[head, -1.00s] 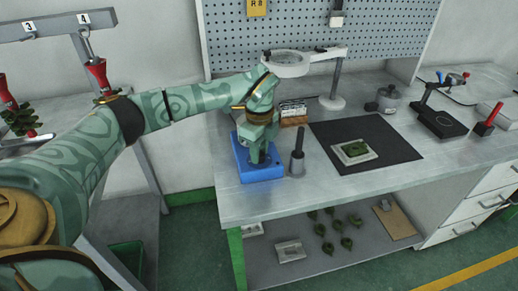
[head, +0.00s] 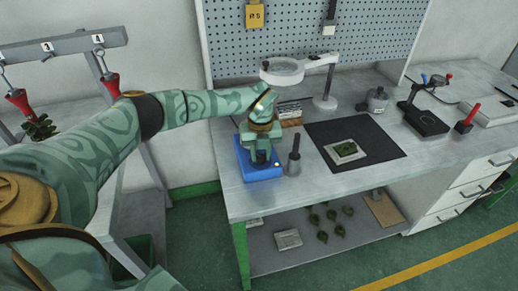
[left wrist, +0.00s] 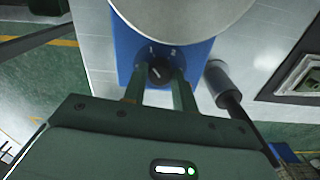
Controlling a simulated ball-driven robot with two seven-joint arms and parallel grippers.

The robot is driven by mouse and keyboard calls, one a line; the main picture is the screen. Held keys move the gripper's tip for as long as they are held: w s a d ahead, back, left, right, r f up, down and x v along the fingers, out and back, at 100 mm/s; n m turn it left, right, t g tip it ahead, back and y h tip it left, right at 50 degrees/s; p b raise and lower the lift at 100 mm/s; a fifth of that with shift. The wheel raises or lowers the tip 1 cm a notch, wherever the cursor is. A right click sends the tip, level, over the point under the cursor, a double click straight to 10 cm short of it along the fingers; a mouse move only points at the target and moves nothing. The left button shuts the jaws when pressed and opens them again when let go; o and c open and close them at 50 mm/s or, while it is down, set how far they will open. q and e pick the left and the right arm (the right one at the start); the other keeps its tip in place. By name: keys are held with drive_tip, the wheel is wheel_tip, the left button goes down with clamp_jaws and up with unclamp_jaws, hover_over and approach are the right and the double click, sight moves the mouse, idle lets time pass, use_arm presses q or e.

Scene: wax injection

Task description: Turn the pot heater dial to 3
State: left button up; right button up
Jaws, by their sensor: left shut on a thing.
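The pot heater is a blue box (head: 246,166) at the left end of the steel bench, mostly covered by my left arm in the head view. In the left wrist view the heater (left wrist: 126,45) shows a black dial (left wrist: 158,72) with a pale pointer line and small white marks, too small to read surely. A grey round pot (left wrist: 180,12) is above it. My left gripper (left wrist: 160,84) has one finger on each side of the dial and is shut on it. It also shows in the head view (head: 262,158). My right gripper is not in view.
A dark grey cylindrical tool (head: 294,162) stands close right of the heater; it is beside the gripper. A magnifier lamp (head: 283,71) hangs behind. A black mat (head: 378,157) carries a pale mould. Red-handled hooks hang at the left.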

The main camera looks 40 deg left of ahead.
use_arm(q)
drive_tip(key=m+p, duration=0.1)
drive_tip(key=m, duration=0.1)
drive_tip(key=shift+r+m, duration=0.2)
drive_tip(key=shift+m, duration=0.2)
drive_tip(key=m+p, duration=0.1)
drive_tip(key=m, duration=0.2)
drive_tip(key=shift+m, duration=0.3)
drive_tip(key=m+p, duration=0.1)
drive_tip(key=m, duration=0.1)
drive_tip(key=shift+f+m, duration=0.1)
drive_tip(key=shift+m, duration=0.3)
drive_tip(key=m, duration=0.3)
drive_tip(key=shift+p, duration=0.3)
drive_tip(key=m, duration=1.3)
drive_tip(key=shift+m, duration=0.3)
drive_tip(key=o, duration=1)
drive_tip(key=shift+f, duration=0.1)
drive_tip(key=shift+c, duration=0.2)
